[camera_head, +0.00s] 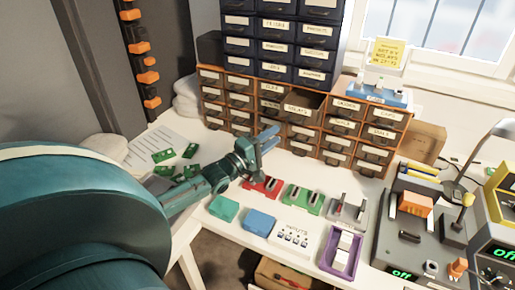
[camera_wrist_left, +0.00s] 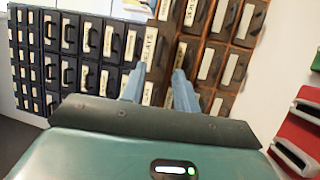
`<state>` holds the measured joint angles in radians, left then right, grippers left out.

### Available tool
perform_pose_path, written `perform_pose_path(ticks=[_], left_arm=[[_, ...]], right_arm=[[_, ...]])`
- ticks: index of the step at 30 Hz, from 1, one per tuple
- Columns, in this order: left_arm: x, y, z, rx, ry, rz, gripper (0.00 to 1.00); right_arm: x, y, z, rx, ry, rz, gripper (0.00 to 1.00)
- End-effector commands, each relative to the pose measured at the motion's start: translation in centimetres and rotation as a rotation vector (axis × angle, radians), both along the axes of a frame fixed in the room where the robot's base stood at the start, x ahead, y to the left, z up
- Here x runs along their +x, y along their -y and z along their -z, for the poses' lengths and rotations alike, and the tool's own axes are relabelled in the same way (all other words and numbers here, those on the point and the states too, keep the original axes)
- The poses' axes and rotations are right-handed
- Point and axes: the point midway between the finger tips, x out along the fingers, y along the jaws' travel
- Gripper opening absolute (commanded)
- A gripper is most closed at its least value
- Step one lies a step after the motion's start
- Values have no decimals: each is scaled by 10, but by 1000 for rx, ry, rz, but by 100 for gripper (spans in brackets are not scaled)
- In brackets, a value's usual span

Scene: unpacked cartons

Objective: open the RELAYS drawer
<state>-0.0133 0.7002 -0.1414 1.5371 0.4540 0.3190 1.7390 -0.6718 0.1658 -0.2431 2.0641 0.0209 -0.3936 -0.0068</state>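The RELAYS drawer (camera_head: 299,109) is in the orange-framed cabinet (camera_head: 318,129). It stands out from the front of its row, and a dark interior shows behind its labelled face. The RELAYS label also shows in the left wrist view (camera_wrist_left: 150,45), turned sideways, beyond the fingertips. My left gripper (camera_head: 269,139) is in front of the cabinet, below and left of the drawer. Its two blue fingers are apart with nothing between them in the left wrist view (camera_wrist_left: 159,88). The drawer's handle is not clear. My right gripper is not in view.
A dark blue drawer cabinet (camera_head: 282,32) stands on the orange one. A blue block with switches (camera_head: 375,93) and a yellow note (camera_head: 387,53) are on top at right. Red (camera_head: 264,187) and green (camera_head: 303,198) trays lie below the gripper. Green boards (camera_head: 163,155) lie left.

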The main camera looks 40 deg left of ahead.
Motion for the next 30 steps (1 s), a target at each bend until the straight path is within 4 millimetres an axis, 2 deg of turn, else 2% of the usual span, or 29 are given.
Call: perform_pose_path(ticks=[3,10,15,30], left_arm=[[-23,-3,6,1,-2,1,31],[-49,-8,9,0,0,1,31],[-54,-9,9,1,2,0,31],[-54,-9,10,0,1,0,31]], right_arm=[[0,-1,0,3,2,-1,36],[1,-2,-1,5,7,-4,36],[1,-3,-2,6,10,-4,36],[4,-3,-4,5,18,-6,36]])
